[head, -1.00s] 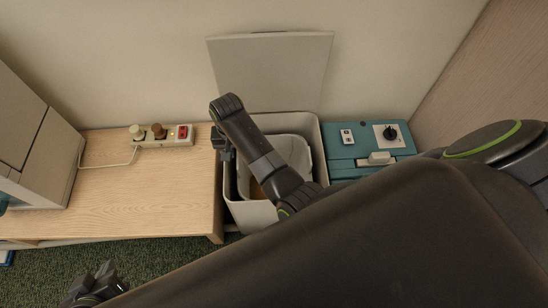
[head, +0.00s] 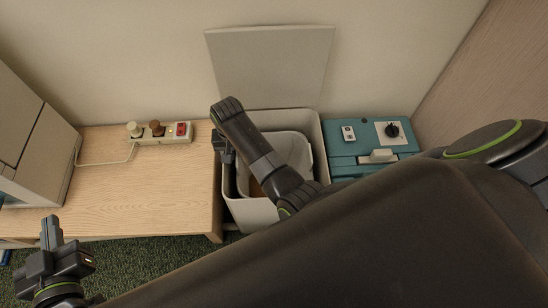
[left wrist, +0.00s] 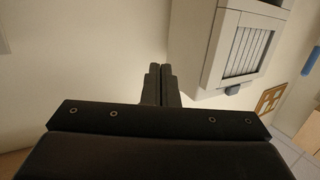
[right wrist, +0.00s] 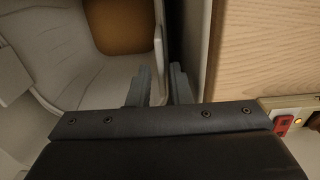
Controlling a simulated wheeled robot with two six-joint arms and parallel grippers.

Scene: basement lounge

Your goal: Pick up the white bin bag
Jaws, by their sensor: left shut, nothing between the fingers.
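The white bin bag (head: 293,148) lines the inside of an open pale bin (head: 252,214); it also shows in the right wrist view (right wrist: 80,70). Something brown lies in its bottom. My right gripper (head: 225,150) is at the bin's left side, its arm crossing over the bin and hiding part of the bag. In the right wrist view, the right gripper (right wrist: 158,88) has its fingers apart, one on each side of the bag's upright edge; whether they touch it I cannot tell. My left gripper (head: 51,232) is shut and empty, over the desk's front edge at left.
The bin's lid (head: 270,68) stands raised against the wall. A wooden desk (head: 165,195) with a power strip (head: 165,133) is left of the bin. A teal box (head: 345,150) stands close on the right. A pale cabinet (head: 35,145) is far left.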

